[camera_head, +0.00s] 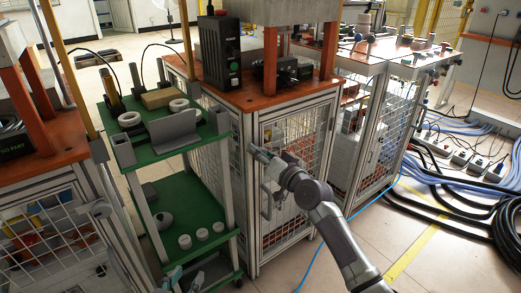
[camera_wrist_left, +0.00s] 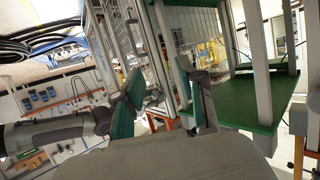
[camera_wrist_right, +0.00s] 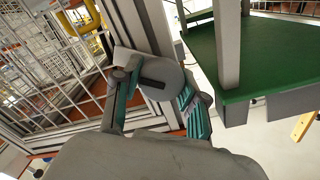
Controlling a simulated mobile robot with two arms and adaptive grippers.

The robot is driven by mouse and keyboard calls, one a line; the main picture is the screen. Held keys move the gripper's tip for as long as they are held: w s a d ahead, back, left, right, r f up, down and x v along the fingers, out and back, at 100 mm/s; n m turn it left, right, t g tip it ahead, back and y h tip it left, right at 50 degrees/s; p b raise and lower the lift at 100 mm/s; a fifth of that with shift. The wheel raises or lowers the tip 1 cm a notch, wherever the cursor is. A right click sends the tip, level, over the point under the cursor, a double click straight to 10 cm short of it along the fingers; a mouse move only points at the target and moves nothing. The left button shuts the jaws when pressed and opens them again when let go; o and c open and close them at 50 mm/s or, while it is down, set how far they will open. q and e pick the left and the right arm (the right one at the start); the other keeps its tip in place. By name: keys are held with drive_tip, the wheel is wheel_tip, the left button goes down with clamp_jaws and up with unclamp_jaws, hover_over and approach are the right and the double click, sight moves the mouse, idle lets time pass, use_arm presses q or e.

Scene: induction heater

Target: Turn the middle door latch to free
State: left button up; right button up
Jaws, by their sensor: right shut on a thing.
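The middle cabinet's mesh door (camera_head: 296,140) is in the centre of the head view and looks closed. Its latch, a round grey disc with a dark slot, shows in the right wrist view (camera_wrist_right: 155,72) against the aluminium frame post. My right gripper (camera_head: 262,156) is at the door's left edge and shut on the latch; in the right wrist view its teal pads lie on both sides of the disc. The gripper largely hides the latch in the head view. My left gripper (camera_head: 183,281) is low at the bottom edge; its fingers are apart and empty in the left wrist view (camera_wrist_left: 165,100).
A green shelf cart (camera_head: 170,165) with rings and blocks stands left of the middle cabinet, close to both grippers. Black and blue cables (camera_head: 450,180) lie on the floor at the right.

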drive_tip(key=m, duration=0.2)
drive_tip(key=m+p, duration=0.1)
drive_tip(key=m, duration=0.2)
drive_tip(key=shift+w+r+m+p, duration=0.1)
drive_tip(key=shift+r+m+p, duration=0.15)
drive_tip(key=shift+m+p, duration=0.1)
drive_tip(key=m+p, duration=0.1)
drive_tip(key=m, duration=0.3)
drive_tip(key=shift+f+m+p, duration=0.1)
drive_tip(key=shift+m+p, duration=0.2)
drive_tip(key=shift+m, duration=0.35)
use_arm(q)
drive_tip(key=s+a+f+g+y, duration=0.1)
drive_tip(key=s+a+f+g, duration=0.1)
drive_tip(key=s+f+g, duration=0.2)
drive_tip(key=s+a+f+g+y, duration=0.1)
drive_tip(key=s+a+f+g, duration=0.2)
drive_tip(key=s, duration=0.7)
drive_tip(key=f+g, duration=0.1)
drive_tip(key=g, duration=0.1)
drive_tip(key=shift+f+n+g+y, duration=0.2)
drive_tip(key=shift+n+g+y, duration=0.1)
drive_tip(key=shift+g, duration=0.1)
